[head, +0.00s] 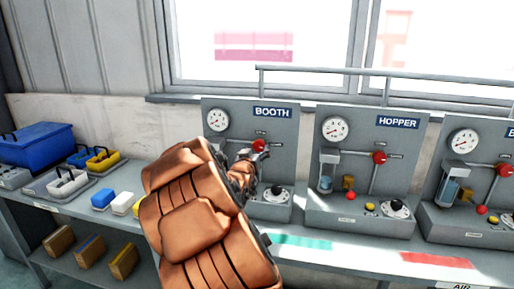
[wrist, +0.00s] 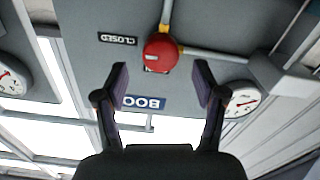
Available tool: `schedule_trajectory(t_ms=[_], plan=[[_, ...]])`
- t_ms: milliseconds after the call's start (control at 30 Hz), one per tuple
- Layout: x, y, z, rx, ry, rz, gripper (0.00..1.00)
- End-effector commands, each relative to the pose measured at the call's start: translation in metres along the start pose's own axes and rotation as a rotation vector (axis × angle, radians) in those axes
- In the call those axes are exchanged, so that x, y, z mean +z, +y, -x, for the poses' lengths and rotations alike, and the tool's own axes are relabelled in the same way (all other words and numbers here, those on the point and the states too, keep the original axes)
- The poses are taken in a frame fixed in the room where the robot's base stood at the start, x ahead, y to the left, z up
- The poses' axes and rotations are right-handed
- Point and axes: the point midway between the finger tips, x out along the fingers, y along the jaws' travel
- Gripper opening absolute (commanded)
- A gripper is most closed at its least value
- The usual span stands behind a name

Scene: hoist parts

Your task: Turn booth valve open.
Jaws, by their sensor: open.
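The booth valve (head: 259,146) is a red round knob on the grey panel under the BOOTH sign (head: 272,112). In the wrist view, which is upside down, the red knob (wrist: 160,50) sits just beyond and between my fingertips, with a CLOSED label (wrist: 117,39) beside it. My gripper (wrist: 161,78) is open, its two fingers spread either side of the knob's line, with nothing between them. In the head view my gripper (head: 262,155) is close in front of the panel by the knob. My arm hides the panel's lower left there.
A HOPPER panel (head: 398,123) with its own red knob (head: 380,158) stands to the right, and another panel beyond it. A rail (head: 330,72) runs above the panels. Blue bin (head: 40,143) and small blocks lie on the bench at left.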

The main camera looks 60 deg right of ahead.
Motion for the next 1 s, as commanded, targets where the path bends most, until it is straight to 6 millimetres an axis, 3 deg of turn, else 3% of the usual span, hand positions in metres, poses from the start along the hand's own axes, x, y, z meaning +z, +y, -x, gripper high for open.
schedule_trajectory(t_ms=[300,667,1000], plan=[[0.000,0.000,-0.025,-0.001,0.000,0.000,0.70],[0.000,0.000,-0.027,-0.001,-0.001,0.000,0.70],[0.000,0.000,-0.027,-0.001,-0.001,0.000,0.35]])
